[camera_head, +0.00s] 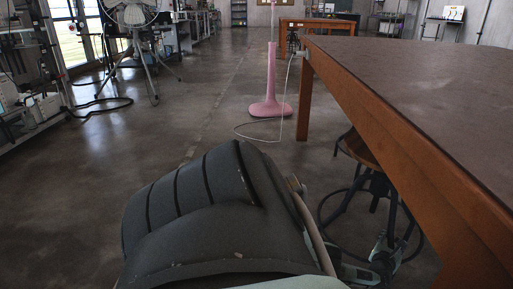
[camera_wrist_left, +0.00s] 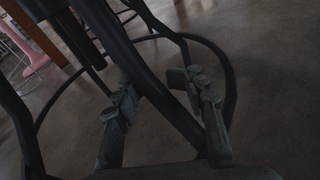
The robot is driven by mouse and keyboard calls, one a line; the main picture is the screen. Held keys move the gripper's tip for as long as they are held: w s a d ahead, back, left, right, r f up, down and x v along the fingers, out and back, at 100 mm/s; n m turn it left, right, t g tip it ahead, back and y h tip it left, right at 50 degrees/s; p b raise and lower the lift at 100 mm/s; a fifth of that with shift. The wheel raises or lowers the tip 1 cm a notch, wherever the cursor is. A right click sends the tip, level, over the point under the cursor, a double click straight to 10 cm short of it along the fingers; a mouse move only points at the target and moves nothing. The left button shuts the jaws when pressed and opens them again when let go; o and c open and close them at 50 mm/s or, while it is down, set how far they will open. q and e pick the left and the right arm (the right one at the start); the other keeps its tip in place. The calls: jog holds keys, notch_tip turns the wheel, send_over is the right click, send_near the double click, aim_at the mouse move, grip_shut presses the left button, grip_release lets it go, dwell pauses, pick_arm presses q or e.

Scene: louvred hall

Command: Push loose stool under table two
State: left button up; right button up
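A stool with a round brown seat (camera_head: 359,150) and dark metal legs with a foot ring stands at the near table's long left side. Its seat is partly hidden by the table (camera_head: 336,75), which has a dark top and orange-brown wooden frame. My left gripper (camera_head: 384,252) is low beside the stool's legs. In the left wrist view, the two fingers of my left gripper (camera_wrist_left: 160,100) are spread apart, with a dark stool leg (camera_wrist_left: 150,83) running diagonally between them. The foot ring (camera_wrist_left: 228,75) curves behind. I cannot tell whether a finger touches the leg. My right gripper is not in view.
A pink stand (camera_head: 270,105) with a thin pale cable on the floor is near the table's far left leg (camera_head: 304,98). Another wooden table (camera_head: 318,24) stands farther back. A tripod-legged device (camera_head: 140,50) and black cables lie left. The middle floor is clear.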

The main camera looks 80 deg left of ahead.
pick_arm(q)
jog(key=o, duration=0.3)
jog(key=shift+s+f, duration=0.15)
jog(key=p+v, duration=0.5)
jog(key=v, duration=0.1)
jog(key=shift+a, duration=0.1)
jog(key=shift+s+d+p, duration=0.35)
jog(key=shift+d+p, duration=0.05)
jog(key=shift+p, duration=0.05)
jog(key=shift+s+d, duration=0.1)
jog(key=shift+s, duration=0.05)
jog(key=shift+s+d, duration=0.15)
jog(key=shift+s, duration=0.05)
jog(key=v, duration=1.1)
jog(key=shift+s+d, duration=0.1)
